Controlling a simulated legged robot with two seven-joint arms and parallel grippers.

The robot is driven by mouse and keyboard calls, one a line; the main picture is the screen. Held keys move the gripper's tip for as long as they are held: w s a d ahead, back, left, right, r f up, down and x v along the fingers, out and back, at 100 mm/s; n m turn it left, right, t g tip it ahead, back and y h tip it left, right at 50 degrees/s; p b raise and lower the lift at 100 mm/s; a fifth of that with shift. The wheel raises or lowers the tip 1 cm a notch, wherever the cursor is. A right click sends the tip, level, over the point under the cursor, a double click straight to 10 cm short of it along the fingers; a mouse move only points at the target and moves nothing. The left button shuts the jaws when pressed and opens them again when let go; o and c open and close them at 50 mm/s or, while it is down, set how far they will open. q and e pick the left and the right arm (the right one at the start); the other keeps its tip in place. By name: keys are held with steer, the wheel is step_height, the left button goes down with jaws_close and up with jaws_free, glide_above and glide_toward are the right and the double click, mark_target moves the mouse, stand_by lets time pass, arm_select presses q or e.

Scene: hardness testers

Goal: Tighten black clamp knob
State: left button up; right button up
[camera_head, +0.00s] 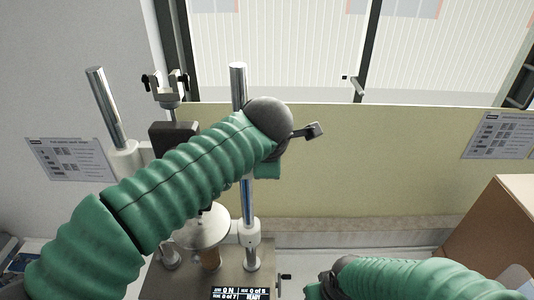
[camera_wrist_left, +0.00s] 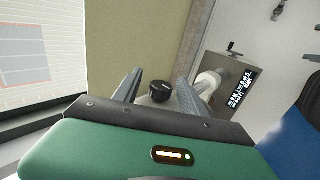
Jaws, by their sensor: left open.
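A round black clamp knob (camera_wrist_left: 160,91) with a pale mark on its face shows in the left wrist view, between the fingers of my left gripper (camera_wrist_left: 160,76). The fingers are open, one on each side of the knob. I cannot tell whether they touch it or how deep it sits between them. In the head view my left arm crosses the tester (camera_head: 232,270) and hides the knob and the fingers. My right forearm lies low at the right of the head view, and its fingers are out of the picture.
Chrome posts stand at the left (camera_head: 107,110) and right (camera_head: 238,85) of the tester. A small display (camera_head: 240,293) is lit at its front, with a crank handle (camera_head: 284,277) on the right side. A brown box (camera_head: 500,235) stands far right. A yellowish panel (camera_head: 390,160) closes the back.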

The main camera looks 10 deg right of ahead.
arm_select(q)
steer(key=b+v, duration=0.2)
steer(key=v, duration=1.1)
steer(key=shift+s, duration=0.15)
steer(key=shift+r, duration=0.1)
